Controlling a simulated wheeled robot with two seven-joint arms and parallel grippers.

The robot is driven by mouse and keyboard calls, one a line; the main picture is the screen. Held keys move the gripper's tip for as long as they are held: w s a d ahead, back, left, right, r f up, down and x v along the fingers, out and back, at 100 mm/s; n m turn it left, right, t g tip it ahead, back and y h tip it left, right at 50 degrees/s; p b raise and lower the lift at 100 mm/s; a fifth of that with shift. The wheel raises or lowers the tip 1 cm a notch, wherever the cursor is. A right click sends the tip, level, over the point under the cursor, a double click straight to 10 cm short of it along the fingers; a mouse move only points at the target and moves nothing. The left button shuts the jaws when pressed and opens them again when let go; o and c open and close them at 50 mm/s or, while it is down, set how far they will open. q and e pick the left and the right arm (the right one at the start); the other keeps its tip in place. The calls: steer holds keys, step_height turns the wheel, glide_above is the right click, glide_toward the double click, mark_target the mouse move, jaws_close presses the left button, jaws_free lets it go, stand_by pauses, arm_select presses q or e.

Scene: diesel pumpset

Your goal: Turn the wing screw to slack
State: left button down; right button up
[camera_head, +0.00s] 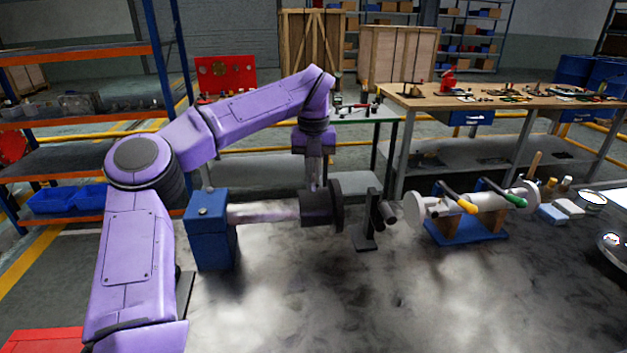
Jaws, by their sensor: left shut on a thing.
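My left arm comes in from the left and bends down at the wrist. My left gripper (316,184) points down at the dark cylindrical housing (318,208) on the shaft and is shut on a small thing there. That thing is probably the wing screw, but the fingers hide it and I cannot make out its shape or turn. The pale horizontal shaft (262,211) runs from a blue block (208,235) on the left to the dark housing and its upright disc (337,206). My right gripper is not in view.
A dark stand (366,235) stands just right of the disc. Further right, a blue base (466,231) carries a grey cylinder with yellow and green handles. Small blocks and tins lie at the right. The grey bench top (390,300) in front is clear.

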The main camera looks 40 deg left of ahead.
mark_target(314, 177)
arm_select(q)
steer(key=n+b, duration=0.3)
steer(key=n, duration=0.1)
steer(key=shift+f+n, duration=0.1)
steer(key=shift+n, duration=0.2)
steer(key=n+b, duration=0.3)
steer(key=shift+n, duration=0.4)
steer(key=n+b, duration=0.3)
steer(key=n, duration=0.1)
steer(key=shift+r+n+b, duration=0.2)
steer(key=shift+n+b, duration=0.7)
steer(key=shift+n, duration=0.4)
steer(key=c, duration=1.2)
jaws_free()
step_height(314, 177, up, 10)
steer(key=p, duration=0.6)
steer(key=shift+r, duration=0.25)
